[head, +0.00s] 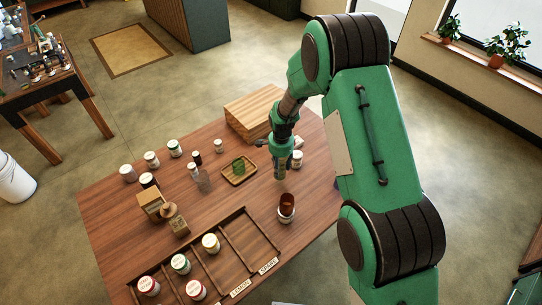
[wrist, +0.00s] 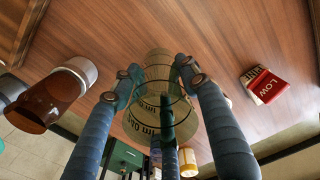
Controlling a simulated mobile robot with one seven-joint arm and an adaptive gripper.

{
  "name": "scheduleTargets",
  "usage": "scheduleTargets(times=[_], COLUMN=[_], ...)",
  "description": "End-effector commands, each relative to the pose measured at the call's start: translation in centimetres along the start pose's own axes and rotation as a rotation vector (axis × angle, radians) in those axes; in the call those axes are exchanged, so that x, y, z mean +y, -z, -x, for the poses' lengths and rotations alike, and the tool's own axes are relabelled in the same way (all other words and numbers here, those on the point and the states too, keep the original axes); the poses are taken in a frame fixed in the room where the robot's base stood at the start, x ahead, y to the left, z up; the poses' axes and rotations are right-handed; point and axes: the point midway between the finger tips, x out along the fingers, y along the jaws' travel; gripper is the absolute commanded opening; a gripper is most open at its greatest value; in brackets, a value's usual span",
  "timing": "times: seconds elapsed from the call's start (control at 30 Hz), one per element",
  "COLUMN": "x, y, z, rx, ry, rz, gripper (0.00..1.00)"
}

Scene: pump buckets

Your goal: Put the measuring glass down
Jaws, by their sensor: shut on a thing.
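My gripper (head: 281,165) hangs over the right part of the wooden table, in front of the stacked boards. In the wrist view its blue fingers (wrist: 160,85) are shut around the measuring glass (wrist: 158,62), a clear glass with dark ring lines and printed lettering. In the head view the fingers mostly hide the glass. I cannot tell whether its base touches the table (head: 125,219).
A brown cup with a white part (head: 286,208) stands in front of my gripper. A tray with a green thing (head: 239,170) lies to the left, and a white jar (head: 297,159) close to the right. A compartment rack (head: 225,270) holds several jars.

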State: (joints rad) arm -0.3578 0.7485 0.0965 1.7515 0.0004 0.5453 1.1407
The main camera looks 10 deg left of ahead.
Motion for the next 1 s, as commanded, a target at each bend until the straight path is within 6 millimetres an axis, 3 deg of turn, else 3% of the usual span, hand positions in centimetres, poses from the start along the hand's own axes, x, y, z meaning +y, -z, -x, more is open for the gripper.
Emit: scheduleTargets(times=[0.57,0.77,1.0], x=[-0.6,-2.2,-5.2], y=[0.1,0.9,2.3], z=[-0.1,-0.3,-0.6], rx=[0.000,0.000,0.000], ry=[0.001,0.001,0.001], rz=[-0.003,-0.003,-0.003], gripper=[0.13,0.13,0.13])
